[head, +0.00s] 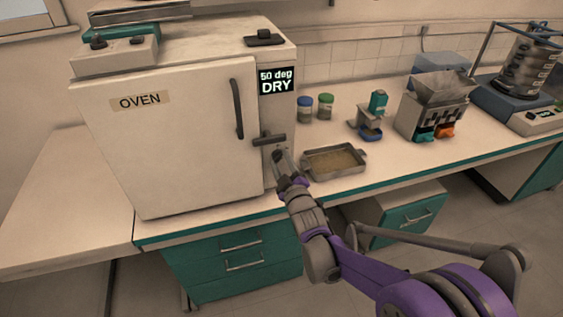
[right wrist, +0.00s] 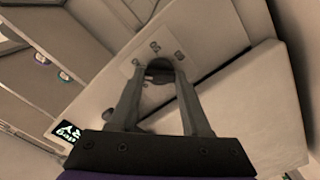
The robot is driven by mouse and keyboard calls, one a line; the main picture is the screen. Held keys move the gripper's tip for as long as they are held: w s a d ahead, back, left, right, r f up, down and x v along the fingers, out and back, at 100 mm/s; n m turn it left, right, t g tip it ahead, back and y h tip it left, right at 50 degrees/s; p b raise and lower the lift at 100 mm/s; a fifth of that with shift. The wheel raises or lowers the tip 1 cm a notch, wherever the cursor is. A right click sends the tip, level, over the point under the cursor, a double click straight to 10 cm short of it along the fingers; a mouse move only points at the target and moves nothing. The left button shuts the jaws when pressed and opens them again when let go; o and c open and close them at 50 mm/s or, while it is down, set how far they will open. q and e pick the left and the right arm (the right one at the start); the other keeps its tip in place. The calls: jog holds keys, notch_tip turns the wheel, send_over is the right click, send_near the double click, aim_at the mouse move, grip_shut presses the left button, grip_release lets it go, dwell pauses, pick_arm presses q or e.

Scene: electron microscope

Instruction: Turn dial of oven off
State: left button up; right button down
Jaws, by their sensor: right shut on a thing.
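The oven (head: 190,130) is a large cream box with its door closed, at the left of the head view. Its display (head: 276,80) reads "50 deg DRY". My right gripper (head: 279,158) is at the lower part of the narrow panel right of the door. In the right wrist view its two fingers (right wrist: 158,80) close around a dark round dial (right wrist: 158,70) on the oven panel, with small markings around it. The fingers hide much of the dial, so its setting cannot be read. My left gripper is not in view.
A dark door latch (head: 269,140) sticks out just above my right gripper. A metal tray (head: 335,148) of grainy material lies close to its right. Two jars (head: 315,107) and a small blue-green device (head: 372,120) stand farther back on the bench.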

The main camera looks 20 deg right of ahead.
jog(key=n, duration=0.4)
jog(key=shift+n, duration=0.3)
jog(key=shift+n+p, duration=0.4)
jog(key=shift+n, duration=1.8)
jog(key=shift+c, duration=1.8)
grip_release()
jog(key=s, duration=1.1)
jog(key=shift+d, duration=0.2)
